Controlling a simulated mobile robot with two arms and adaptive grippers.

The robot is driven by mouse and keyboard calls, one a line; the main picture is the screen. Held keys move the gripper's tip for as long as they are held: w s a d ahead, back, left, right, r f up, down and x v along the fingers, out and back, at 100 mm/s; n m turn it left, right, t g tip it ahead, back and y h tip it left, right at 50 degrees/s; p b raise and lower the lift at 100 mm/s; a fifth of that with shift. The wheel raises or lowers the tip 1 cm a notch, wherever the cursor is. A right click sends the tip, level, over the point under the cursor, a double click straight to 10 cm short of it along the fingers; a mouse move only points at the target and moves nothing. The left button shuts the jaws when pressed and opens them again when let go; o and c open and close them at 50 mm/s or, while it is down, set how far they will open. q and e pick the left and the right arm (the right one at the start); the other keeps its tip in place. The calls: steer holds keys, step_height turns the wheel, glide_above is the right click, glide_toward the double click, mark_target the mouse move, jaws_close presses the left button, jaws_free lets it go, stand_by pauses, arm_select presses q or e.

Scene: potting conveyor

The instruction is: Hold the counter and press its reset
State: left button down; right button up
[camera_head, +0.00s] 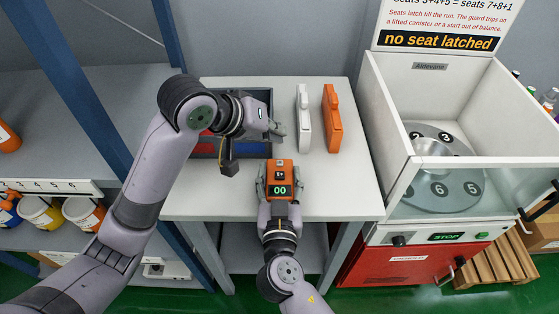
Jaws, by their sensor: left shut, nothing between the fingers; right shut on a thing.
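The counter (281,167) is a small orange box with a dark button in a pale patch on its upper face and a green display reading 00. It is near the front edge of the white table. My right gripper (279,182) comes from the front and is shut on the counter, with a finger on each side. My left gripper (281,130) is shut and empty. It is behind the counter in the picture, apart from the button. Whether the counter touches the table cannot be told.
A dark tray (262,96) with red and blue parts lies behind my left arm. A white holder (303,118) and an orange holder (332,118) stand on the table (345,195). A white centrifuge (385,130) is at right. Blue-posted shelves (75,95) are at left.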

steer(key=o, duration=1.3)
